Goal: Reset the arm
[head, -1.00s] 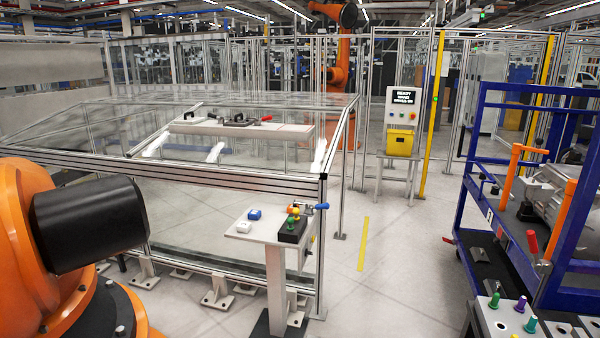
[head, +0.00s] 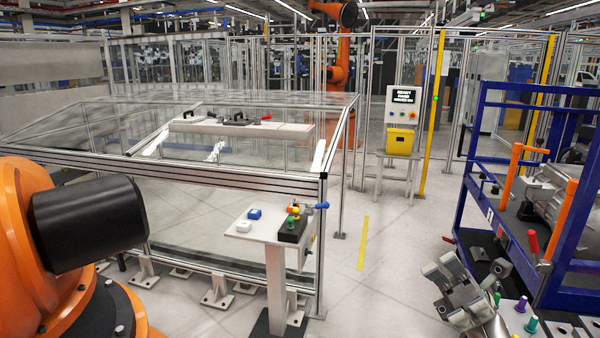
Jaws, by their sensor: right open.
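My right gripper (head: 470,264) is at the lower right, in front of the blue rack, with its fingers spread and nothing between them. My left gripper is out of view. A large orange arm (head: 22,215) with a black motor housing fills the left foreground. Another orange arm (head: 345,70) stands upright behind the fence at the back. A small pedestal (head: 262,230) at the centre carries a black button box (head: 291,232) with green, yellow and red buttons and a blue-handled part. A control panel (head: 403,107) at the back has a display reading READY; its smaller lines are unclear.
A glass-walled frame (head: 230,178) stands left of the pedestal. A blue rack (head: 570,292) stands on the right, with coloured pegs (head: 531,324) below. Grey floor (head: 395,235) is clear between the pedestal and rack.

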